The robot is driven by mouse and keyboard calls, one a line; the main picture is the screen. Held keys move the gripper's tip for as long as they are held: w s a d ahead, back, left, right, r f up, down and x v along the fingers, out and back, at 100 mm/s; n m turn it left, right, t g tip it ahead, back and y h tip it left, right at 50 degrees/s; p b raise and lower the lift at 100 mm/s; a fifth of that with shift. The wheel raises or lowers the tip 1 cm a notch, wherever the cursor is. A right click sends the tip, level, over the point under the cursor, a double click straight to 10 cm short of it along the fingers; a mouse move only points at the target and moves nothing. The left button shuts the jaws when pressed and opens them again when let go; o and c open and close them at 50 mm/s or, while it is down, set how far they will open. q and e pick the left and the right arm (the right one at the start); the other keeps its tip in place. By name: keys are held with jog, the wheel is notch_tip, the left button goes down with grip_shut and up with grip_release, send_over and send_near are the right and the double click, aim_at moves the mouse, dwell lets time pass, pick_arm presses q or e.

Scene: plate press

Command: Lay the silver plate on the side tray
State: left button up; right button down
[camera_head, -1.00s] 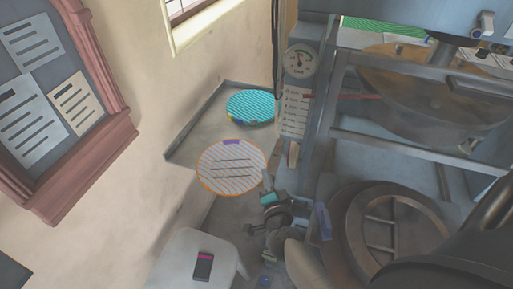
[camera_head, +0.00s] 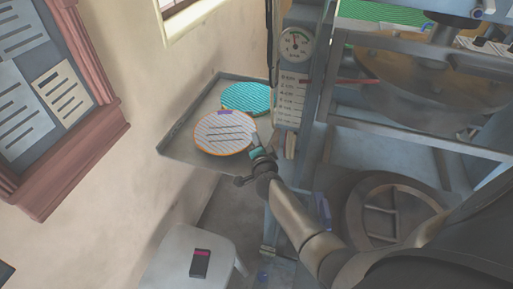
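The silver plate (camera_head: 222,134) is a round, finely striped disc with an orange rim, dark bars and a purple mark at its far edge. It is over the side tray (camera_head: 178,142), a grey shelf by the wall; I cannot tell whether it touches the tray. My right gripper (camera_head: 254,143) is at the plate's right edge and appears shut on it; the fingertips are small and partly hidden. A teal striped disc (camera_head: 247,97) lies on the tray behind the plate, which overlaps its near edge in the picture. My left gripper is not in view.
The press frame (camera_head: 318,110) with a dial gauge (camera_head: 296,45) stands just right of the tray. A white stool (camera_head: 185,245) with a dark phone-like object (camera_head: 200,263) is below. A framed notice board (camera_head: 45,110) hangs on the left wall.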

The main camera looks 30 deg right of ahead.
jog(key=shift+f+b, duration=0.8)
jog(key=shift+f, duration=0.4)
jog(key=shift+f, duration=0.1)
jog(key=c, duration=1.4)
grip_release()
jog(key=shift+s+a, duration=0.1)
jog(key=shift+s, duration=0.1)
jog(key=shift+p+v, duration=2.15)
jog(key=shift+v, duration=3.75)
